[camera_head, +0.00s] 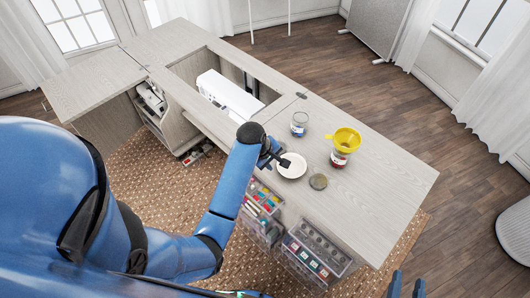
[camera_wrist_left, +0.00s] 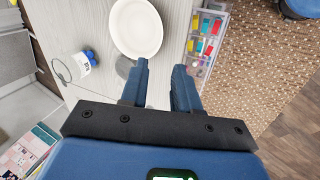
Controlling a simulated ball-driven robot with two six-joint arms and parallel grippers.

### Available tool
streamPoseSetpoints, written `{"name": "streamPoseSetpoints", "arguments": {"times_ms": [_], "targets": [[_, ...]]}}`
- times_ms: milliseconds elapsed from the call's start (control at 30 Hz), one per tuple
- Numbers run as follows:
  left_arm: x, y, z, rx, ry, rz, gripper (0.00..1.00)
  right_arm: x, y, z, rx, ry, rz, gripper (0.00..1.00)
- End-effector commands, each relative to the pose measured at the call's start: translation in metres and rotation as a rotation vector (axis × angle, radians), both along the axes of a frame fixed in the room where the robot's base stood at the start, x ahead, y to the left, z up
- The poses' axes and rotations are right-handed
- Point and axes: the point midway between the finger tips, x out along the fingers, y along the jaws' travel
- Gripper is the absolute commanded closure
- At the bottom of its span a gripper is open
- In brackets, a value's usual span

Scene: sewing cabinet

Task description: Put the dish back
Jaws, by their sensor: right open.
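The white dish (camera_head: 291,165) lies on the pale wood cabinet top (camera_head: 385,190), close to its front edge. It also shows at the top of the left wrist view (camera_wrist_left: 137,28). My left gripper (camera_head: 280,160) is at the dish's left side in the head view. In the left wrist view its two fingers (camera_wrist_left: 161,68) are apart with nothing between them, and the dish is just beyond the tips. I cannot tell whether they touch it. My right gripper (camera_head: 407,284) shows only its fingertips at the bottom edge, apart and empty, away from the cabinet.
A glass jar with blue contents (camera_head: 299,124) stands behind the dish. A small round lid (camera_head: 318,182) lies right of the dish. Clear drawers (camera_head: 316,250) are below the front edge. The right end is clear.

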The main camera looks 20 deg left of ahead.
Motion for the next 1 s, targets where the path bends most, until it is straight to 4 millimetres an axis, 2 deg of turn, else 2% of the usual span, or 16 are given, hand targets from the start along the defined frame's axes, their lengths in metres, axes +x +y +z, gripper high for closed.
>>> {"name": "streamPoseSetpoints", "arguments": {"times_ms": [167, 367, 500, 600, 767, 867, 1000], "targets": [[-0.004, 0.0, 0.0, 0.004, -0.012, -0.007, 0.7, 0.0, 0.0, 0.0, 0.0, 0.0, 0.0, 0.57], [-0.022, 0.0, -0.02, 0.06, -0.138, -0.074, 0.7, 0.0, 0.0, 0.0, 0.0, 0.0, 0.0, 0.57], [-0.05, 0.001, -0.034, 0.159, -0.309, -0.166, 0.7, 0.0, 0.0, 0.0, 0.0, 0.0, 0.0, 0.57], [-0.076, 0.003, -0.034, 0.26, -0.45, -0.241, 0.7, 0.0, 0.0, 0.0, 0.0, 0.0, 0.0, 0.57], [-0.123, 0.006, -0.014, 0.452, -0.665, -0.358, 0.7, 0.0, 0.0, 0.0, 0.0, 0.0, 0.0, 0.57], [-0.155, 0.008, 0.009, 0.587, -0.791, -0.425, 0.7, 0.0, 0.0, 0.0, 0.0, 0.0, 0.0, 0.57], [-0.197, 0.008, 0.051, 0.776, -0.945, -0.504, 0.7, 0.0, 0.0, 0.0, 0.0, 0.0, 0.0, 0.57]]}}
